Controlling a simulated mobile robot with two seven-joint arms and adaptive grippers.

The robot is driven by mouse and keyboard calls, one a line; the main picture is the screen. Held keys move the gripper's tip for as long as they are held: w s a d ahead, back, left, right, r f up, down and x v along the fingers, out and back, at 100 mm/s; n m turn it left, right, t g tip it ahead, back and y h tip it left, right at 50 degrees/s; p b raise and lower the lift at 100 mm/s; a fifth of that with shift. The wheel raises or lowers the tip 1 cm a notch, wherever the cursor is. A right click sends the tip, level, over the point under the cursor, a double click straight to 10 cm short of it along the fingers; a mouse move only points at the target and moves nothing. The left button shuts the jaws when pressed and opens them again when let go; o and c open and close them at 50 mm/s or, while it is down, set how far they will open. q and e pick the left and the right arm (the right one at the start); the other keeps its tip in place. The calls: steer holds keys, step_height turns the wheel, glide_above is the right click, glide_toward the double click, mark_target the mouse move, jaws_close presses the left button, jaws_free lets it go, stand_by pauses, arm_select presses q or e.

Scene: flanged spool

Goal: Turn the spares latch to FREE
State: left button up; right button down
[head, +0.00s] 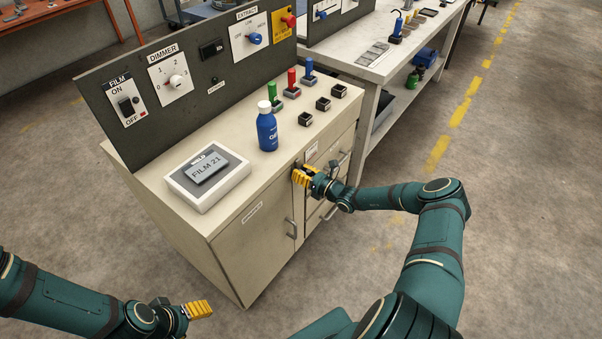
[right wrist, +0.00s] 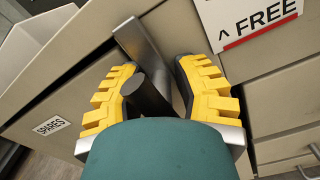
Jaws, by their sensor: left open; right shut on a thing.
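The spares latch (right wrist: 140,45) shows in the right wrist view as a flat grey metal bar, with a dark round knob (right wrist: 148,98) between my yellow fingers. My right gripper (head: 305,177) is shut on the latch at the cabinet front; it also fills the right wrist view (right wrist: 165,98). The bar slants toward the upper left. The FREE label (right wrist: 262,12), with a small arrow mark and red line, is at the upper right. The SPARES label (right wrist: 52,126) is on the door at left. My left gripper (head: 200,309) is open and empty at the lower left, away from the cabinet.
On the cabinet top (head: 230,212) stand a blue bottle (head: 267,130) and a white tray holding the FILM 21 plate (head: 206,167). Drawers lie to the right. The floor in front is clear.

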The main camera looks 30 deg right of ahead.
steer(key=shift+m, duration=0.5)
steer(key=c, duration=0.9)
jaws_free()
steer(key=shift+s, duration=0.1)
steer(key=v, duration=1.1)
steer(key=shift+s+d, duration=0.15)
steer(key=shift+s, duration=0.25)
